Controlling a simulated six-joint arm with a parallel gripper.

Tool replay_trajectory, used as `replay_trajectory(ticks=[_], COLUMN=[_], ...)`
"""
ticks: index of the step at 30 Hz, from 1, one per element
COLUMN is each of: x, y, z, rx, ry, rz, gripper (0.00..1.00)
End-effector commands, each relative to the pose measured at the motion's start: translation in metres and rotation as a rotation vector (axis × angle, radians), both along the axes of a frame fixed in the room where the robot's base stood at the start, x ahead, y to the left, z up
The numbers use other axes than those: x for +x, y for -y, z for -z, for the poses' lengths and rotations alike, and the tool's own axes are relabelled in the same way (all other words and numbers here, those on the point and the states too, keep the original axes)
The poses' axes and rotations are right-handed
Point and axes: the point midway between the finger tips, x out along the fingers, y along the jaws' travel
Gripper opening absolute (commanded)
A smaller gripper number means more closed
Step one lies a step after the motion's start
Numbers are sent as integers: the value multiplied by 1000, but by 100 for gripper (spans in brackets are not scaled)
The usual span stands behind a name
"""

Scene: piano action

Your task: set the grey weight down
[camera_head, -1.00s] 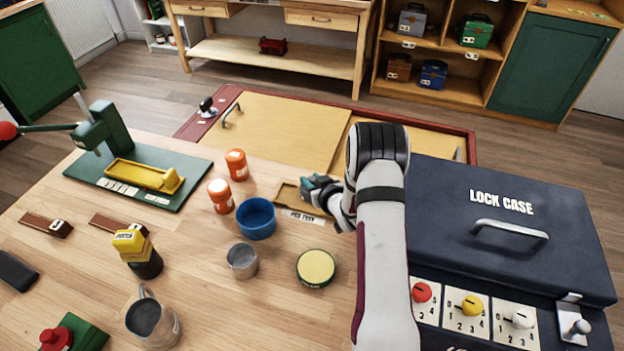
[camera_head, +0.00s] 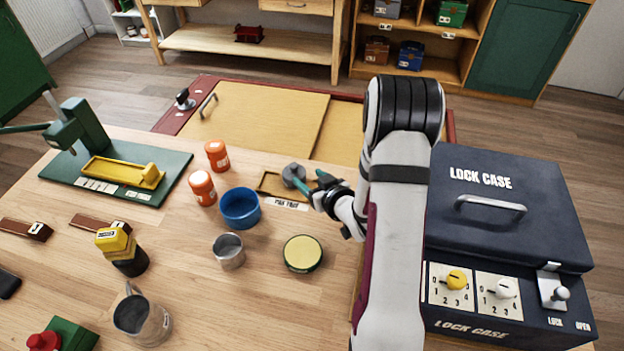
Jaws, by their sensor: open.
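The grey weight (camera_head: 293,174) is a small dark grey round piece. It sits at the shallow brown tray (camera_head: 268,184), whose front label seems to read "PAN TRAY". My gripper (camera_head: 308,180) is just right of the weight, with its green-tipped fingers apart and pointing left towards it. One fingertip lies close to the weight's near side; whether it touches is hard to tell. The right part of the tray is hidden behind my gripper and arm.
A blue bowl (camera_head: 240,208) and orange-white jars (camera_head: 202,187) stand left of the tray. A metal cup (camera_head: 229,251) and a round yellow-topped tin (camera_head: 303,253) are nearer. The lock case (camera_head: 500,215) fills the right side. Bare wood lies between cup and tin.

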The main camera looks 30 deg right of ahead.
Motion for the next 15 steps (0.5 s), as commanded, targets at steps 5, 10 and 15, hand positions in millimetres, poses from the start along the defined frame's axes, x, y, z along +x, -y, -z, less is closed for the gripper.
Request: replay_trajectory(ticks=[5, 10, 15], x=[-10, -9, -40], y=[-1, -2, -30], z=[-5, -11, -53], rx=[0, -4, 22], ry=[0, -43, -351], rz=[1, 20, 172], gripper=[61, 61, 61])
